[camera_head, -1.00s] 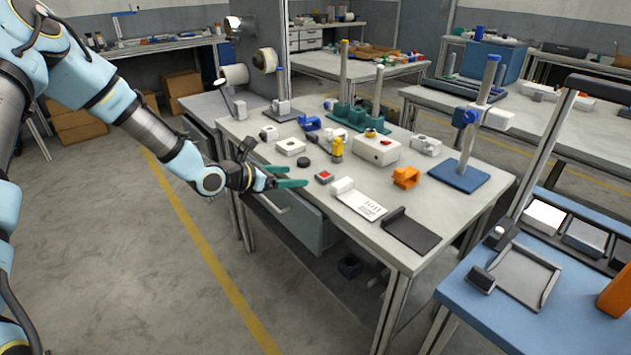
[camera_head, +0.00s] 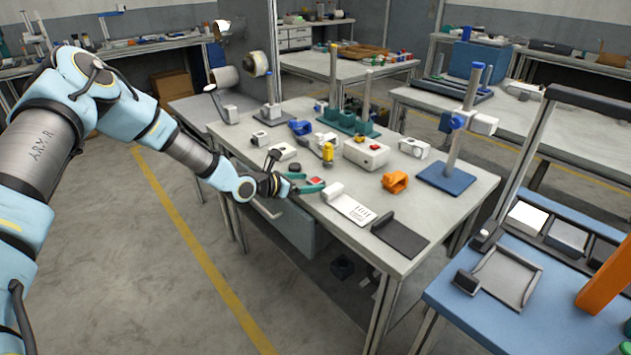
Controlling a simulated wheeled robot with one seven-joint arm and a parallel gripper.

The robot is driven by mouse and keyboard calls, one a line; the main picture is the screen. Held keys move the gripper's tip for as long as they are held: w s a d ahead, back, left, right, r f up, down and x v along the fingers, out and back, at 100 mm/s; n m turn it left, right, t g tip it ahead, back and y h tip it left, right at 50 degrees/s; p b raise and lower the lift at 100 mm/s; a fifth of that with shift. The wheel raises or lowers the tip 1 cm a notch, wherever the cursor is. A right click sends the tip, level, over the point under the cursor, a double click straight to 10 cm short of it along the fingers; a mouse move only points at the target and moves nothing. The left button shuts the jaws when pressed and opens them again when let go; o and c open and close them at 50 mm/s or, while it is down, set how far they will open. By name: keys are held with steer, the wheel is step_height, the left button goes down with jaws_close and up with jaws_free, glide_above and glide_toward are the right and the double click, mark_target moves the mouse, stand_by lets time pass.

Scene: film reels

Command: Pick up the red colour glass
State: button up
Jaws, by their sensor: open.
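A small red square piece (camera_head: 316,181) lies near the front left edge of the grey workbench (camera_head: 455,211). In the earlier frame it shows a dark surround. My gripper (camera_head: 312,182), with green fingers, reaches in from the left at the bench edge. It is open, and its fingertips are at the red piece, one on the far side and one on the near side in the picture. I cannot tell whether they touch it. The near finger and the gripper body hide part of the bench around it. A second red spot shows on a white box (camera_head: 365,154).
Right of the red piece are a white card (camera_head: 349,208) and a dark plate (camera_head: 400,233). A blue bench (camera_head: 545,310) stands at right.

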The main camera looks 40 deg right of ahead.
steer(key=shift+c, duration=0.4)
jaws_close()
steer(key=shift+r, duration=0.2)
